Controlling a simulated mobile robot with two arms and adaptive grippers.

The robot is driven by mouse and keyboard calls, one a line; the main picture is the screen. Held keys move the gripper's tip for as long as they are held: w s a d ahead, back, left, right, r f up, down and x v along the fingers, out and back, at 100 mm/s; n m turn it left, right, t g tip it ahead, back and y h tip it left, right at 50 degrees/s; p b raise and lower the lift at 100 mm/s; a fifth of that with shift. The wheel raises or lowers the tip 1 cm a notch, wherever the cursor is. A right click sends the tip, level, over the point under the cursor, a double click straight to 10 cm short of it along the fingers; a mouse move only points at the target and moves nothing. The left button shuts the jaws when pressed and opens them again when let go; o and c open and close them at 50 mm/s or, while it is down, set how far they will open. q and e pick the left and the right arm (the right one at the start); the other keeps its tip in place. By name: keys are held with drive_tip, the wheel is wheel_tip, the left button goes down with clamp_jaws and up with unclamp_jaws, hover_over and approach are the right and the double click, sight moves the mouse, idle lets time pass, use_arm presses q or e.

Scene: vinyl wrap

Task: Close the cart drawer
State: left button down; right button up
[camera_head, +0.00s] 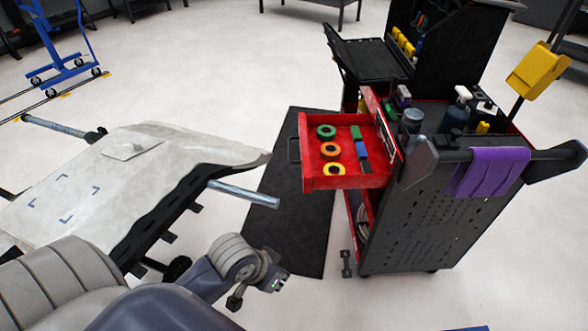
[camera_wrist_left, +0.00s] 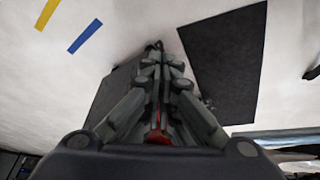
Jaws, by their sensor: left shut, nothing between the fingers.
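The cart (camera_head: 430,215) stands at the right of the head view, black with red trim. Its red drawer (camera_head: 345,183) is pulled out toward the left, with a dark handle (camera_head: 293,150) on its front. Green, orange and yellow tape rolls (camera_head: 330,151) and small coloured blocks (camera_head: 361,148) lie in it. My left gripper (camera_head: 235,302) is low in the head view, below and left of the drawer and apart from it. In the left wrist view its fingers (camera_wrist_left: 154,48) are shut with nothing held. My right gripper is not in view.
A panel (camera_head: 85,180) with a white sheet on a stand is at the left. A dark mat (camera_head: 290,235) lies on the floor beside the cart. A purple cloth (camera_head: 487,172) hangs over the cart's handle bar. A blue frame (camera_head: 62,45) stands at the back left.

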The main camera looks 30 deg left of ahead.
use_arm(q)
drive_tip(key=w+a+r+n+t+h, duration=0.1)
drive_tip(key=w+a+r+n, duration=0.4)
drive_tip(key=w+a, duration=0.45)
drive_tip(key=w+a+r+n+t, duration=0.2)
drive_tip(key=w+a+r, duration=0.65)
drive_tip(key=w, duration=0.25)
drive_tip(key=d+r+x, duration=0.1)
drive_tip(key=d+x, duration=0.1)
drive_tip(key=x, duration=1)
drive_tip(key=shift+w+d, duration=0.4)
drive_tip(key=shift+w, duration=0.1)
drive_tip(key=shift+f, duration=0.1)
